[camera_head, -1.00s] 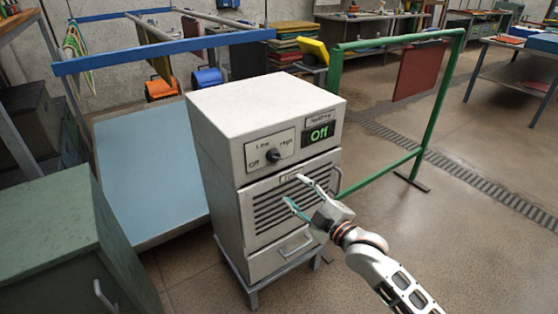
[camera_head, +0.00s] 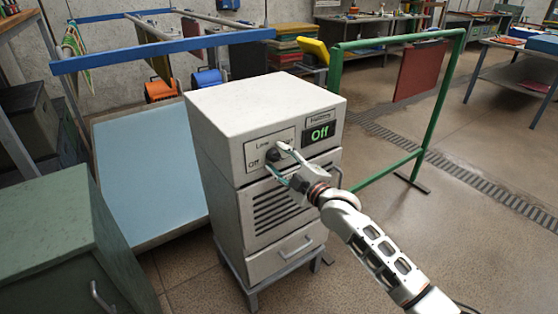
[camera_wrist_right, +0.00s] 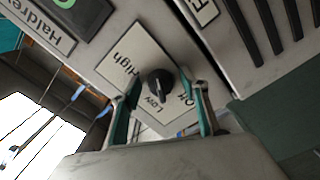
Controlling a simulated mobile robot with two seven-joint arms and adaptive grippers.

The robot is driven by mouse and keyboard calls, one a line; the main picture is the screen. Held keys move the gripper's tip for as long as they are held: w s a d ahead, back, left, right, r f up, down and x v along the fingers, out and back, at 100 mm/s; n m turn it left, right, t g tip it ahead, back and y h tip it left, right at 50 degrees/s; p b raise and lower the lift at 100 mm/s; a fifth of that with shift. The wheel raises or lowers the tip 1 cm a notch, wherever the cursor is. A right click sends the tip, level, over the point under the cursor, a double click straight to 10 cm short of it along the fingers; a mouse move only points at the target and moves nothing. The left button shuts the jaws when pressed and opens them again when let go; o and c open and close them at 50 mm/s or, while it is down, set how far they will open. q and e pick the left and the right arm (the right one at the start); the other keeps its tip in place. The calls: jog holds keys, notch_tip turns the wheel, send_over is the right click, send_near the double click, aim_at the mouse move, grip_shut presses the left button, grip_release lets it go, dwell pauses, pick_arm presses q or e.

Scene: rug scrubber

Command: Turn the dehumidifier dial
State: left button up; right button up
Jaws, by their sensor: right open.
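The dehumidifier (camera_head: 225,160) is a white metal cabinet on a low stand. Its front has a dial plate marked Off, Low and High, with a black dial (camera_head: 272,155). Its display (camera_head: 320,132) reads "Off" in green. My right gripper (camera_head: 277,163) is at the dial plate, open, partly covering the plate and the High label. In the right wrist view the dial (camera_wrist_right: 159,84) lies just beyond and between the spread fingertips (camera_wrist_right: 165,88); I cannot tell whether they touch it. My left gripper is not in view.
A green cabinet (camera_head: 50,220) stands at the left. A blue sloped panel (camera_head: 150,170) is behind the dehumidifier, and a green frame (camera_head: 437,110) stands to its right. Vents and a drawer handle (camera_head: 297,248) are below the dial.

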jog(key=c, duration=1.1)
jog(key=shift+o, duration=0.2)
